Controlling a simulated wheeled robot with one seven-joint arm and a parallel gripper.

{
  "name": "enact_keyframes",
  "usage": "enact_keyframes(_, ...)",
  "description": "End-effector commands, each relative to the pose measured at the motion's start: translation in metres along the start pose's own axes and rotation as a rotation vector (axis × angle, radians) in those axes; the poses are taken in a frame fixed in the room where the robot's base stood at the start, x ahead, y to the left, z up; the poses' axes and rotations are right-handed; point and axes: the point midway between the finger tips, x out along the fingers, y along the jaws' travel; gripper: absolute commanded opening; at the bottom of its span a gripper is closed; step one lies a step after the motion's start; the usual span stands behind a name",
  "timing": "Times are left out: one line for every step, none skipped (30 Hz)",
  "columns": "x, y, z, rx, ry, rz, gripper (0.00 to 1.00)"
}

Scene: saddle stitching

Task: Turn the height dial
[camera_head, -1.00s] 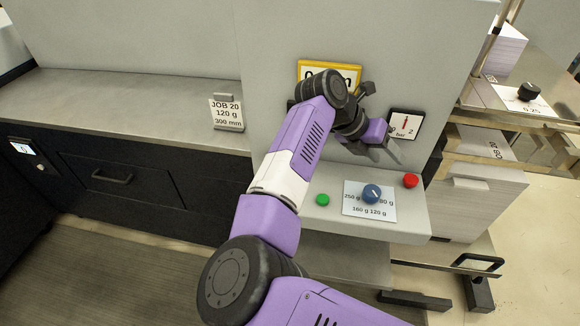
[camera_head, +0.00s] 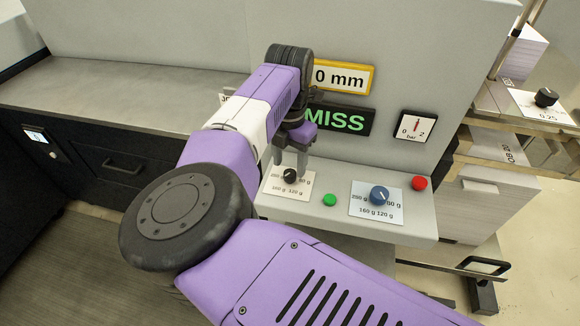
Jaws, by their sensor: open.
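A small black dial (camera_head: 289,175) sits on a white card printed with gram values at the left of the grey control shelf. A larger blue dial (camera_head: 379,195) sits on a similar card to the right. A black knob (camera_head: 546,97) stands on a card marked 0.25 at the far right. No label reading height shows, so I cannot tell which is the height dial. My gripper (camera_head: 290,161) is open, fingers pointing down at the small black dial. I cannot tell whether they touch it.
A green button (camera_head: 330,200) lies between the two dial cards, and a red button (camera_head: 419,183) is at the right. Behind are a yellow-framed mm display (camera_head: 343,77), a sign reading MISS (camera_head: 340,121) and a bar gauge (camera_head: 416,127). My arm partly covers the display and sign.

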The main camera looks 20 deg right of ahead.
Motion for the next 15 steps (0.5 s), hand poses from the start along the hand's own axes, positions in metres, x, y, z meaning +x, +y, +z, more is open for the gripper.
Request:
enact_keyframes(0.006,-0.002,0.0,0.0,0.0,-0.004,0.52)
enact_keyframes(0.01,-0.001,0.001,0.0,0.0,-0.003,0.52)
enact_keyframes(0.015,-0.001,0.001,-0.001,-0.001,-0.003,0.52)
enact_keyframes(0.018,-0.001,0.001,-0.001,-0.001,-0.003,0.52)
enact_keyframes(0.021,-0.001,0.001,0.0,0.0,-0.002,0.52)
enact_keyframes(0.024,-0.001,0.001,0.0,0.0,-0.002,0.52)
enact_keyframes(0.026,-0.001,0.001,0.001,0.0,-0.002,0.52)
enact_keyframes(0.028,-0.001,0.001,0.001,0.0,-0.002,0.52)
enact_keyframes(0.03,-0.001,0.001,0.002,0.0,-0.002,0.52)
enact_keyframes(0.03,-0.001,0.001,0.002,-0.001,-0.001,0.52)
enact_keyframes(0.031,-0.001,0.001,0.002,-0.001,-0.001,0.52)
enact_keyframes(0.032,-0.001,0.001,0.002,-0.001,-0.001,0.52)
enact_keyframes(0.032,-0.001,0.001,0.002,-0.001,-0.001,0.52)
enact_keyframes(0.032,-0.001,0.001,0.002,-0.001,-0.001,0.52)
enact_keyframes(0.032,-0.001,0.001,0.002,-0.001,-0.001,0.52)
